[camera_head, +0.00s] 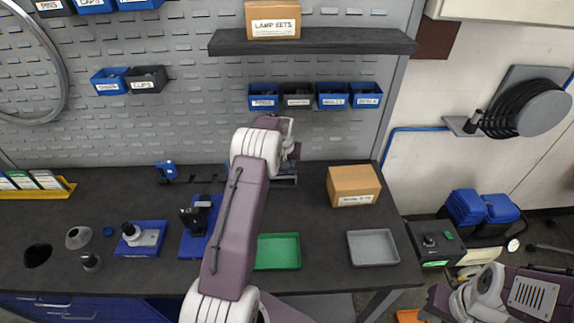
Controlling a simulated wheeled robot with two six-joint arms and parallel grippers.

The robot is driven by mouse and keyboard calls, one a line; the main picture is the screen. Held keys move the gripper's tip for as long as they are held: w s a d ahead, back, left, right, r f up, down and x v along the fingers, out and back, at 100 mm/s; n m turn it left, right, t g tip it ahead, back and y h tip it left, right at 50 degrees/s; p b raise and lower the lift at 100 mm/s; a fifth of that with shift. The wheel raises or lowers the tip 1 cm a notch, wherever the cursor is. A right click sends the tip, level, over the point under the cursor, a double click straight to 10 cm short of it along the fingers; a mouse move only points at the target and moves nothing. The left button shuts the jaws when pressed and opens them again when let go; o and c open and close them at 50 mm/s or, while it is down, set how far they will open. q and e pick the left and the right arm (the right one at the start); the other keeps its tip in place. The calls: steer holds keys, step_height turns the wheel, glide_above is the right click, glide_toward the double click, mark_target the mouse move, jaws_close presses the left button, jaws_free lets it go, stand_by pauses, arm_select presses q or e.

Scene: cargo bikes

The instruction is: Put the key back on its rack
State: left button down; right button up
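My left arm reaches up across the bench, and its wrist end (287,142) is over the back edge of the bench. The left gripper's fingers are mostly hidden behind the wrist, so I cannot see whether they are open or hold anything. I cannot make out the key. A small blue holder (168,171) with a dark rail (192,180) stands at the back left of the bench; I cannot tell if this is the key's rack. A grey piece (285,181) shows just below the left wrist. Part of my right arm is at the lower right, without a recognisable gripper.
On the bench (330,230) are a green tray (278,251), a grey tray (373,247), a cardboard box (353,185) and blue fixtures (142,238). A shelf (313,42) and small bins (331,95) hang on the pegboard behind.

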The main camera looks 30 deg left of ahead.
arm_select(q)
step_height(320, 180, down, 2)
steer(key=shift+f, duration=0.1)
steer(key=shift+f+b, duration=0.3)
steer(key=shift+f, duration=0.1)
steer(key=c, duration=1.1)
jaws_free()
steer(key=shift+r, duration=0.15)
